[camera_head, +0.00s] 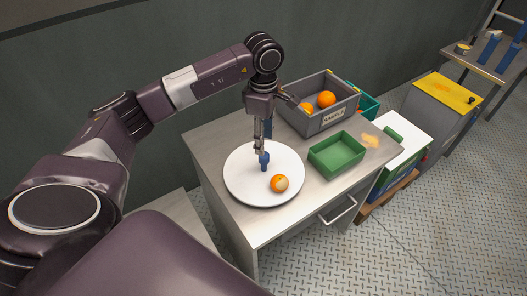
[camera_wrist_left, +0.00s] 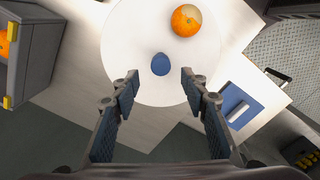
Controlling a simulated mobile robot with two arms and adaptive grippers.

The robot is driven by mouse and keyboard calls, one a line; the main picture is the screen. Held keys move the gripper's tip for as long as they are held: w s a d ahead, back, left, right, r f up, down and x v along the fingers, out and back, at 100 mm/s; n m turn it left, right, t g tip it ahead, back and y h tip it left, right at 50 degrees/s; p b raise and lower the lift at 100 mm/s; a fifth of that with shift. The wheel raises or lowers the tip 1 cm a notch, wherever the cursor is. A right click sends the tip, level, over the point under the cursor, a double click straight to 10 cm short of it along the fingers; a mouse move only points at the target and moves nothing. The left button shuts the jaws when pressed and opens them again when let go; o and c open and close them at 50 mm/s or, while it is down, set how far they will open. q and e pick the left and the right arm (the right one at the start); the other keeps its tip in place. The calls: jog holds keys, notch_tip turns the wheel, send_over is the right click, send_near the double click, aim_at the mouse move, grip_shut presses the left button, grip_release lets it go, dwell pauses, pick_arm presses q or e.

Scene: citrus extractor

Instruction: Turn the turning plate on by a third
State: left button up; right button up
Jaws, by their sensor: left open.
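The turning plate (camera_head: 240,185) is a white round disc on the metal table. A blue knob or peg (camera_head: 264,166) stands up from it near its middle. An orange (camera_head: 280,183) with a pale patch lies on the plate near its front edge. My left gripper (camera_head: 261,150) points down over the plate, by the blue peg. In the left wrist view, its two fingers (camera_wrist_left: 160,84) are open, one to each side of the blue peg (camera_wrist_left: 160,64), which lies just ahead of the fingertips. The plate (camera_wrist_left: 125,45) and the orange (camera_wrist_left: 186,20) show there too. My right gripper is not in view.
A grey crate (camera_head: 318,123) labelled SAMPLE, with oranges (camera_head: 326,99) in it, stands at the table's back. A green tray (camera_head: 337,155) sits right of the plate. The front left tabletop is clear. A drawer handle (camera_head: 338,210) sticks out at the front.

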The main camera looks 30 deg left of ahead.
aim_at(264, 164)
pick_arm(q)
jog(key=shift+s+a+f, duration=0.1)
jog(key=shift+a+f, duration=0.1)
jog(key=shift+f, duration=0.15)
notch_tip(264, 164, down, 7)
jog(key=shift+d+r+p, duration=0.1)
jog(key=shift+d+p, duration=0.05)
jog(key=shift+p, duration=0.85)
jog(key=shift+c, duration=0.7)
grip_shut()
